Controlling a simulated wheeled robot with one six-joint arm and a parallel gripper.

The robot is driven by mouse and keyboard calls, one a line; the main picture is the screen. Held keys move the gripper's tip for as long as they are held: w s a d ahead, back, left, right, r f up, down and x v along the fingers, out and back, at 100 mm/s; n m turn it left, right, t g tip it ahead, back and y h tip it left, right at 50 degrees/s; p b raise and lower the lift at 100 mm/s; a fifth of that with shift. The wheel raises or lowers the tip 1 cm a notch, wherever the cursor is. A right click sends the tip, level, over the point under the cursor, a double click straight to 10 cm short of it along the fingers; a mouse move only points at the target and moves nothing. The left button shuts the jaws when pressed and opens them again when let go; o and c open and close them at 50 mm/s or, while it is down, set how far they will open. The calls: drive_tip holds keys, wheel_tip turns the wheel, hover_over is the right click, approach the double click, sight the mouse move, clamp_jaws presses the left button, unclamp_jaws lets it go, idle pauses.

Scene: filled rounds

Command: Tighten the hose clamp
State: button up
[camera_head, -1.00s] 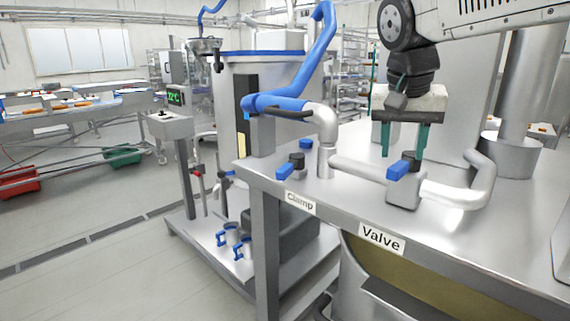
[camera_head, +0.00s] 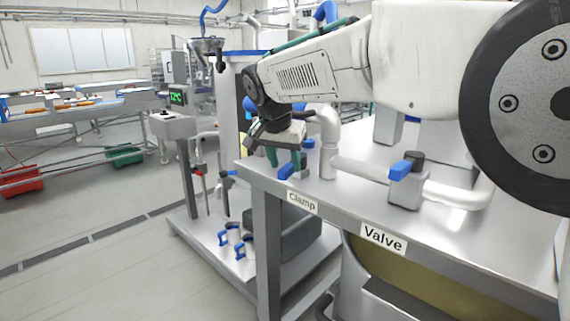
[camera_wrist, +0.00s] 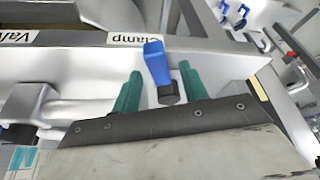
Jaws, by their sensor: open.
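The clamp is a small blue handle (camera_head: 285,172) with a dark knob, on the steel bench above the "Clamp" label (camera_head: 301,202). In the wrist view the blue handle (camera_wrist: 155,62) and its dark knob (camera_wrist: 168,95) appear between my two green fingers. My gripper (camera_head: 284,162) is open, with its fingers pointing down at the clamp; it also shows in the wrist view (camera_wrist: 160,74). I cannot tell whether a finger touches the handle. My arm hides most of the blue hose (camera_head: 326,12) and the hose's joint with the pipe.
A grey pipe (camera_head: 328,140) rises just right of the clamp. A second blue handle (camera_head: 401,170) on a valve block stands further right above the "Valve" label (camera_head: 383,239). The bench's left edge is close to my gripper. A steel tank (camera_head: 232,95) stands behind.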

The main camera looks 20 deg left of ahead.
drive_tip(key=shift+w+f, duration=0.25)
drive_tip(key=shift+f, duration=0.3)
clamp_jaws()
drive_tip(key=shift+d, duration=0.1)
